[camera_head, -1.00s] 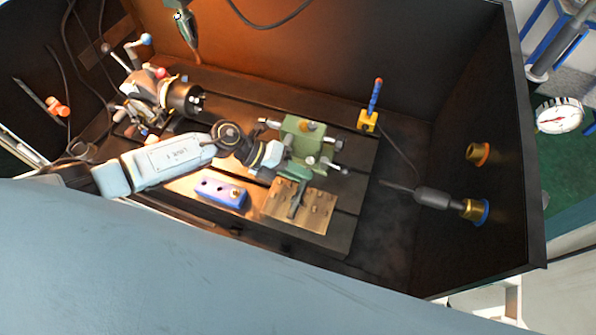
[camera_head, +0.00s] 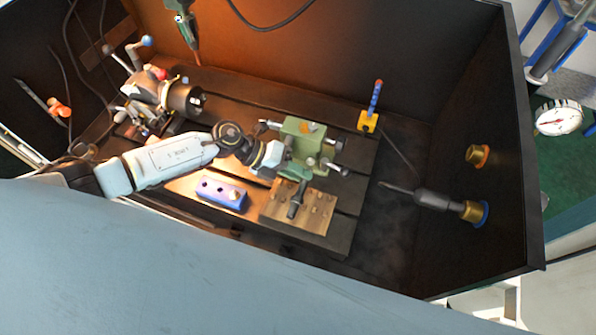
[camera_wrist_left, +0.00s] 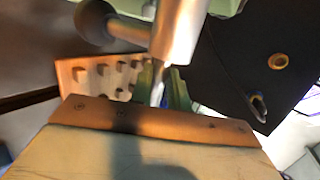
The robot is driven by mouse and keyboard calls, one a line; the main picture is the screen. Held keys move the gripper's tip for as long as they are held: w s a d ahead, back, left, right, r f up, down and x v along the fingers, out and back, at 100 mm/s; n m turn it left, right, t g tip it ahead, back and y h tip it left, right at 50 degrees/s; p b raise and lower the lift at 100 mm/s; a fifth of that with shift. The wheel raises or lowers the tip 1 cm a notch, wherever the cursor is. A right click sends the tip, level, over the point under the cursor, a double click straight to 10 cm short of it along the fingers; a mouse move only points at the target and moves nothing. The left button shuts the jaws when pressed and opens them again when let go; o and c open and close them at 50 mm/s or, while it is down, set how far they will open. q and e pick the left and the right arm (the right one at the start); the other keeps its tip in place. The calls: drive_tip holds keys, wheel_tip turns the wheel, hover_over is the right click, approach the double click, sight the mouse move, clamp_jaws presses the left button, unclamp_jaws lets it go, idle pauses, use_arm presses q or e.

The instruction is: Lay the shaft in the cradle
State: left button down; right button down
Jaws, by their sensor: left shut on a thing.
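My left gripper (camera_head: 300,171) is shut in front of the green machine block. Below its jaws is a dark, shaft-like piece (camera_head: 296,202), thicker at its lower end, over the wooden block. I take it as the shaft, held in the jaws; the hold itself is partly hidden. The wooden block (camera_head: 318,222) with several pegs may be the cradle, but I cannot tell for sure; it also shows in the left wrist view (camera_wrist_left: 122,66). There, a silvery cylinder (camera_wrist_left: 178,30) with a dark knob beside it partly covers the green jaws. Contact with the wood cannot be told.
The green machine block (camera_head: 306,135) stands just behind the gripper. A blue block with holes (camera_head: 221,194) lies left of the wooden block. A dark chuck (camera_head: 184,97) is at the left rear. A yellow stand (camera_head: 368,122) and dark walls bound the right side.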

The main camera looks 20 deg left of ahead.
sight(296, 189)
idle(0.5)
use_arm(q)
drive_tip(key=shift+f+b, duration=1.15)
drive_tip(key=shift+f, duration=0.3)
drive_tip(key=c, duration=1.3)
unclamp_jaws()
drive_tip(key=shift+s, duration=0.1)
drive_tip(key=shift+o, duration=0.2)
drive_tip(key=shift+f, duration=0.15)
drive_tip(key=shift+s+a+f, duration=0.15)
drive_tip(key=r+b+v, duration=0.1)
drive_tip(key=v, duration=1.2)
drive_tip(key=shift+w, duration=0.2)
